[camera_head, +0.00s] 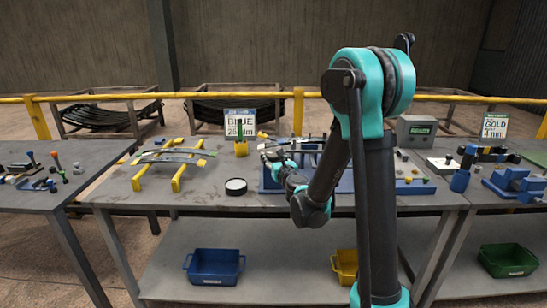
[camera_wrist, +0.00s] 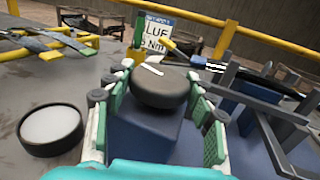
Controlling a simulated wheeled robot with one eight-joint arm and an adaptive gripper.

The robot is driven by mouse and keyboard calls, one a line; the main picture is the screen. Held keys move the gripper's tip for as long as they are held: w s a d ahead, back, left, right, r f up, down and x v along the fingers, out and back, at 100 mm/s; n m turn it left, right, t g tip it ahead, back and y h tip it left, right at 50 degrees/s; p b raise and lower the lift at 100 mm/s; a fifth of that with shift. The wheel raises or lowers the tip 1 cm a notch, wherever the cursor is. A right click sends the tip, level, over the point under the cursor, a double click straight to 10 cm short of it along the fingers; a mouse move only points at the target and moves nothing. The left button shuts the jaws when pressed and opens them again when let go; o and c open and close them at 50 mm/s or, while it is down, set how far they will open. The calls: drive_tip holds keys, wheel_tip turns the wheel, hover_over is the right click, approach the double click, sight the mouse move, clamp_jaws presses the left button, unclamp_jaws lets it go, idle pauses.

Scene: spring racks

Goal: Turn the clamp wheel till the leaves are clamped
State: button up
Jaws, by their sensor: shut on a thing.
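The clamp wheel (camera_wrist: 160,90) is a dark round knob with a white mark on its top, above a blue block (camera_wrist: 140,132). My gripper (camera_wrist: 163,80) has its green-padded fingers on both sides of the wheel and is shut on it. In the head view my gripper (camera_head: 274,164) is at the left end of the blue clamp fixture (camera_head: 266,182), and the wheel is hidden there. Dark leaves (camera_wrist: 262,82) lie to the right of the wheel. I cannot tell how tightly they are pressed.
A round black tub with a pale top (camera_head: 236,186) stands left of the fixture. Yellow stands (camera_head: 177,180) hold more leaves farther left. A sign reading BLUE (camera_head: 240,124) stands behind. Grey uprights (camera_wrist: 276,142) stand close right of my gripper. Bare table lies left of the tub.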

drive_tip(key=shift+a+m+t+h, duration=0.1)
drive_tip(key=shift+m+t+h, duration=0.3)
drive_tip(key=shift+m+h, duration=1.15)
drive_tip(key=shift+h, duration=0.75)
drive_tip(key=o, duration=1.2)
drive_tip(key=shift+c, duration=0.2)
drive_tip(key=s, duration=1.2)
drive_tip(key=shift+d, duration=0.4)
